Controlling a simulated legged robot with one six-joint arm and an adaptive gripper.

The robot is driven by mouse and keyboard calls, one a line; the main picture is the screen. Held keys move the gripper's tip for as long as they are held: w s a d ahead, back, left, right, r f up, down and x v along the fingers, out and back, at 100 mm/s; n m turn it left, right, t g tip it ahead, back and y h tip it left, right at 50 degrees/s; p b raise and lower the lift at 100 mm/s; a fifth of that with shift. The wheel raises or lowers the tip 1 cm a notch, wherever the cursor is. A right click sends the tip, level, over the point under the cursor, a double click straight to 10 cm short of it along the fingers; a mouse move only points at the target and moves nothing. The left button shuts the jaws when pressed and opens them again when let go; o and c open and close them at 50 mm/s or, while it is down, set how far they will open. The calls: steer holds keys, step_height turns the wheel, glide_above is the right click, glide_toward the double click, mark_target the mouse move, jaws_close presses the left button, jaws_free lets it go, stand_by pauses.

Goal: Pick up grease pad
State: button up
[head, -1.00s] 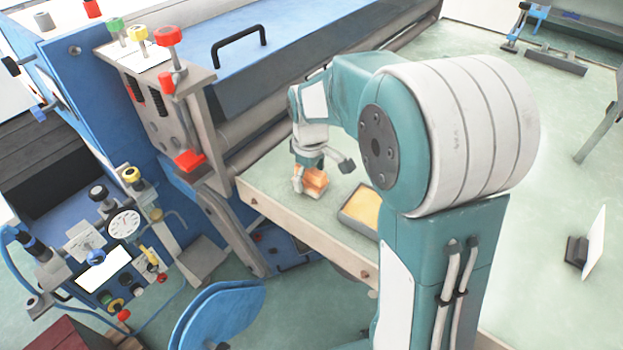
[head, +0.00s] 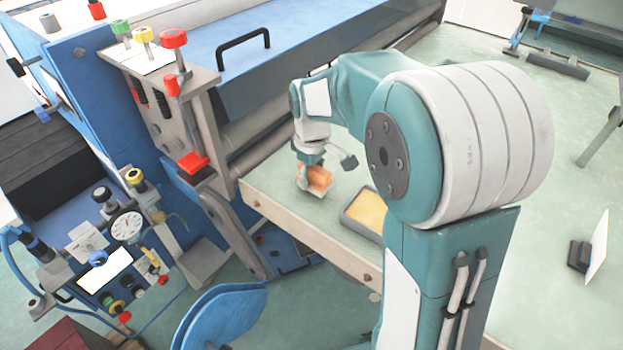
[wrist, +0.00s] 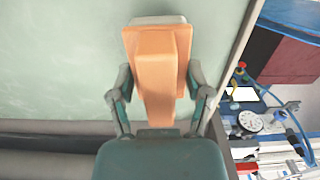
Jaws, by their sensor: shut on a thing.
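The grease pad (head: 320,180) is an orange block with a raised grip and a pale layer at one end. It is at the left end of the pale green table beside the blue machine. My gripper (head: 315,172) is above the pad, pointing down. In the wrist view the pad (wrist: 158,50) lies between the two fingers of my gripper (wrist: 160,85), which is shut on its raised grip. I cannot tell whether the pad touches the table.
A grey tray (head: 357,230) with yellow contents stands on the table (head: 300,218) to the right of the pad. The blue machine (head: 225,75) with rollers runs behind. A control panel (head: 105,250) and a blue seat (head: 225,315) are at the front left.

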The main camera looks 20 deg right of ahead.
steer(key=s+a+r, duration=0.2)
steer(key=s+r, duration=0.9)
steer(key=s, duration=0.3)
steer(key=shift+a+r, duration=0.15)
steer(key=shift+a, duration=0.15)
steer(key=shift+w, duration=0.1)
steer(key=o, duration=0.5)
steer(key=c, duration=0.3)
